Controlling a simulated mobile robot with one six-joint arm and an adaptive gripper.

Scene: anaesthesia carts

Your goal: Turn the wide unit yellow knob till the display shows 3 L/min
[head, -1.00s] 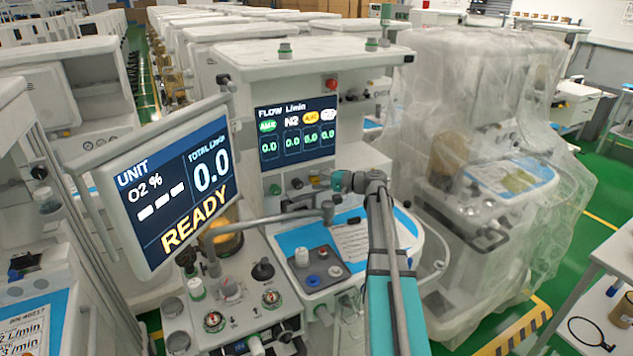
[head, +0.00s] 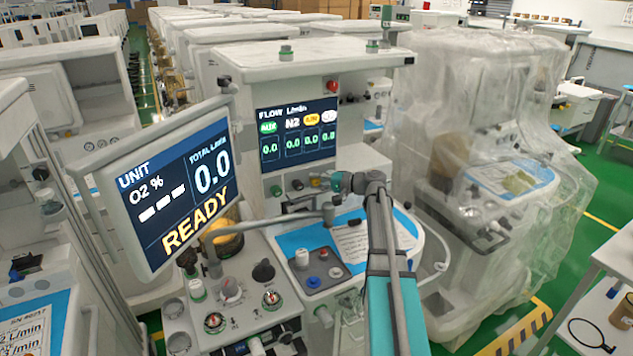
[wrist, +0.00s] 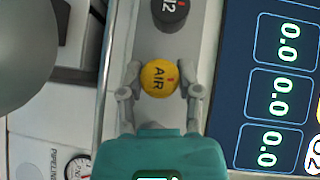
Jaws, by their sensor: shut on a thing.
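The yellow knob (wrist: 159,77), marked AIR with a small red mark, is on the grey panel in the wrist view. My gripper (wrist: 160,72) is shut on it, with one finger on each side. In the head view my gripper (head: 328,182) reaches the knob row under the flow display (head: 297,132); the yellow knob is small and partly hidden there. The display is headed FLOW L/min and has several columns, one with a yellow label. All the values read 0.0. In the wrist view the display (wrist: 275,85) appears sideways, with 0.0 in the visible boxes.
A tilted screen (head: 165,190) at the left shows READY and total 0.0 L/min. A dark knob (wrist: 170,12) sits close beside the yellow one. A bent grey tube (head: 265,220) crosses in front of the panel. A plastic-covered cart (head: 490,150) stands at the right.

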